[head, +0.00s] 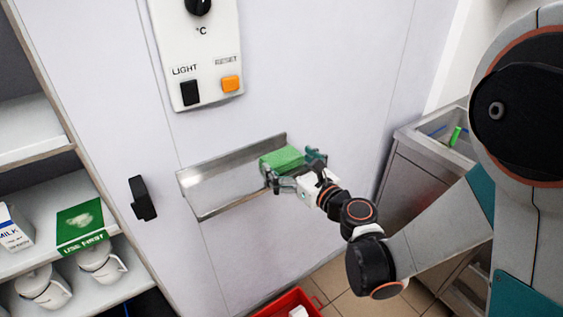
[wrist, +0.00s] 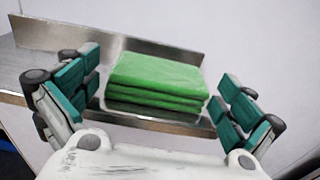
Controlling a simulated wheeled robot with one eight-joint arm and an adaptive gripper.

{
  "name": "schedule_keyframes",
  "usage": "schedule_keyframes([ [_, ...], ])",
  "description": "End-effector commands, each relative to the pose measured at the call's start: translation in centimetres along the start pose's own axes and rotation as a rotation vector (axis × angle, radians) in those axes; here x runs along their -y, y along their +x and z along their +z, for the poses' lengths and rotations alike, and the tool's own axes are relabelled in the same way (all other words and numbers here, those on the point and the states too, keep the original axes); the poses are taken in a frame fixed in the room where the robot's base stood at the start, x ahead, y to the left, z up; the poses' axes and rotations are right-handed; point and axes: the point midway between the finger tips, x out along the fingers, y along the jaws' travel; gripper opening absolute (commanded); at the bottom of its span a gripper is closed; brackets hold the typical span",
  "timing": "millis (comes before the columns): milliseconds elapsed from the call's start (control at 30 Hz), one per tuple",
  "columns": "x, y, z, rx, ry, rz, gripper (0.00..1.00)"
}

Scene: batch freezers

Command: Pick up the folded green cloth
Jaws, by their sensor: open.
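The folded green cloth (head: 282,159) lies near the right end of a narrow metal shelf (head: 215,189) on the pale freezer wall. In the wrist view the cloth (wrist: 156,80) shows as a neat stack of several layers, flat on the metal shelf (wrist: 45,67). My gripper (head: 293,171) is at the shelf's front edge, right by the cloth. In the wrist view my gripper (wrist: 150,103) is open, with one finger on each side of the cloth. Gaps show between the fingers and the cloth, and I see no grip on it.
A control panel (head: 196,50) with a knob and buttons is above the shelf. A black handle (head: 141,198) is at its left. A red crate (head: 287,305) stands below; a metal sink (head: 422,150) is at right.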

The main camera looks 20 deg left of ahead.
Motion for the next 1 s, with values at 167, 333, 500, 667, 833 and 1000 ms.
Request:
schedule_keyframes([
  [167, -0.1, 2.5, -0.2, 0.0, -0.001, 0.002, 1.0],
  [333, 0.0, 3.2, -0.1, 0.0, -0.001, 0.0, 1.0],
  [500, 0.0, 3.2, -0.1, 0.0, -0.001, 0.0, 1.0],
  [667, 0.0, 3.2, -0.1, 0.0, -0.001, 0.0, 0.68],
  [833, 0.0, 3.2, -0.1, 0.0, -0.001, 0.0, 0.67],
  [1000, 0.0, 3.2, 0.0, 0.0, -0.001, 0.0, 0.67],
])
